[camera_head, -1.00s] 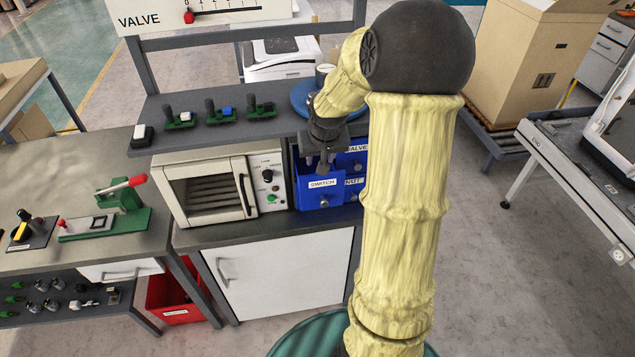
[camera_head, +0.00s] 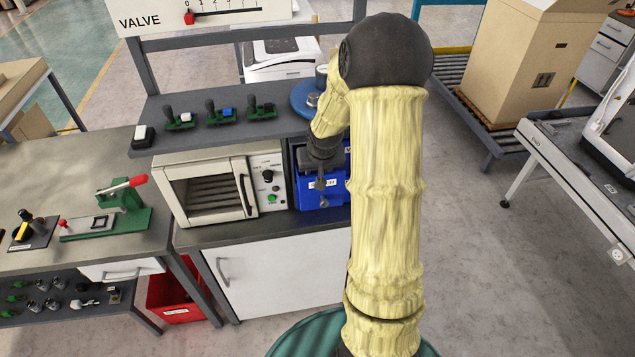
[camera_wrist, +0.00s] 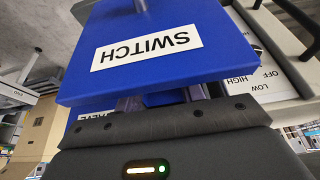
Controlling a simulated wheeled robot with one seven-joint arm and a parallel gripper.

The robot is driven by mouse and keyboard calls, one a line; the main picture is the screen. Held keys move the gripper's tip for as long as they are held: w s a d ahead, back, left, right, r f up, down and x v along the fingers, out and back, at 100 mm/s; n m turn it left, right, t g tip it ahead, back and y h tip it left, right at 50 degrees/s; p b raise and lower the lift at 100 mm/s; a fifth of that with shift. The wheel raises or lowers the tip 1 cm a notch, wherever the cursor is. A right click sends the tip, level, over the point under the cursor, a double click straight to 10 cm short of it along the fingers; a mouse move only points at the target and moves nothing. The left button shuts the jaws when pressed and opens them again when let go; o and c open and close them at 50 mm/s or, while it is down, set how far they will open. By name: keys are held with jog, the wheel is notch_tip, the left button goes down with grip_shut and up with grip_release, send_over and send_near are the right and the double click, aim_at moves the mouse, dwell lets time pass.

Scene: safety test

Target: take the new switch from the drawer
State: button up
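The blue drawer labelled SWITCH (camera_head: 312,200) is in the small blue cabinet right of the oven, partly hidden by my arm. In the wrist view its blue front (camera_wrist: 180,65) appears close and upside down, with a white SWITCH label. My gripper (camera_head: 321,190) is at this drawer, pointing down. In the wrist view my gripper's (camera_wrist: 163,99) two fingers stand apart and pass behind the drawer front, which hides their tips. The inside of the drawer and any switch in it are hidden.
The oven (camera_head: 208,188) stands just left of the drawers. A shelf (camera_head: 220,125) with several green-based switches runs above. A blue round dish (camera_head: 303,97) sits at the shelf's right end. A green press with a red handle (camera_head: 122,200) is on the left bench.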

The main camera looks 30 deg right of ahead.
dwell(0.4)
grip_shut()
